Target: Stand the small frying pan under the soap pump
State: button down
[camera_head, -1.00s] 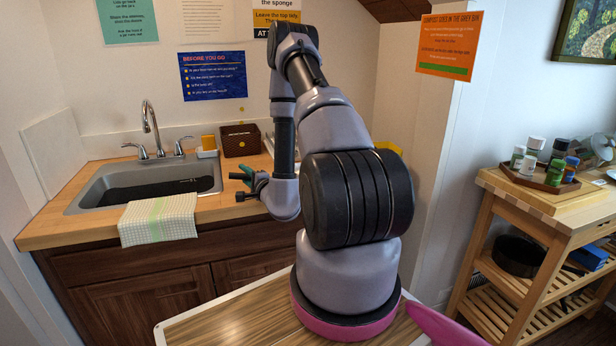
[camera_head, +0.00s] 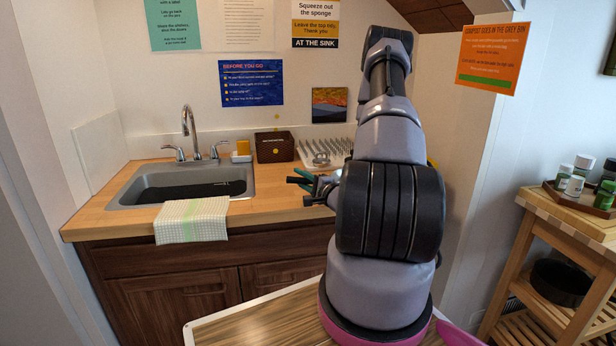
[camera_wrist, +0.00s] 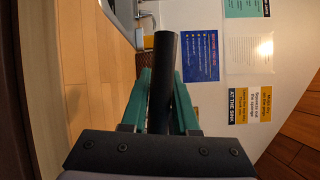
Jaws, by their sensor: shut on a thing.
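My gripper (camera_head: 303,180) is above the right part of the wooden counter, to the right of the sink, partly hidden by my arm. In the wrist view its two green fingers are closed around a dark rod (camera_wrist: 166,60), which looks like a pan handle. The rest of the held thing is hidden, so I cannot tell how a pan body lies. I cannot make out a soap pump for certain. A small yellow thing on a white base (camera_head: 242,149) stands behind the sink, its kind unclear.
The sink (camera_head: 125,200) has a tap and a checked cloth (camera_head: 192,220) over its front edge. A brown basket (camera_head: 275,147) and a dish rack (camera_head: 338,148) stand at the back. A cart (camera_head: 530,240) with jars and a dark pot (camera_head: 560,282) is at right.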

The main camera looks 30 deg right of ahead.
jog(key=shift+w+d+f, duration=0.55)
jog(key=shift+w+d, duration=0.1)
jog(key=shift+w, duration=1.5)
jog(key=shift+w+d+f, duration=0.6)
jog(key=shift+w, duration=1.6)
jog(key=shift+w+d+f, duration=0.55)
jog(key=shift+w+d, duration=0.1)
jog(key=shift+w, duration=1.5)
jog(key=shift+f, duration=0.1)
jog(key=c, duration=0.7)
grip_release()
